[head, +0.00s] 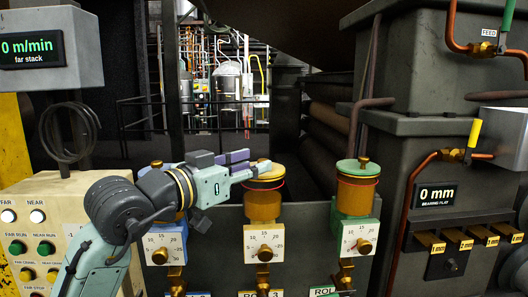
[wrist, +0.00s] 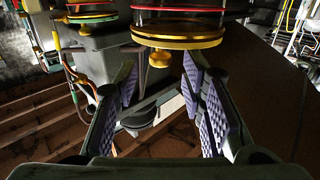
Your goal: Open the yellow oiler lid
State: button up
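The yellow oiler (head: 263,205) stands in the middle of the row in the head view. Its round yellow lid (head: 267,175) lies flat on top, with a small brass knob (head: 264,164). A red ring runs below the lid. My gripper (head: 248,168) reaches in from the left at lid height, its fingertips beside the lid and overlapping it in this view. In the wrist view, which shows the oilers upside down, the yellow lid (wrist: 180,40) and its knob (wrist: 160,59) appear just beyond my open gripper (wrist: 160,70). Nothing is between the purple finger pads.
A green-lidded oiler (head: 357,195) stands to the right. Another oiler, above a blue dial plate (head: 165,246), is largely hidden behind my arm. A button panel (head: 45,225) is at left. A grey machine with copper pipes (head: 405,210) is at right. The space above the lids looks clear.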

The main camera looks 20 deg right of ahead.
aim_at(259, 161)
jog(key=shift+p+x, duration=0.5)
jog(key=shift+x, duration=1.65)
jog(key=shift+c, duration=0.2)
jog(key=shift+a, duration=0.1)
grip_shut()
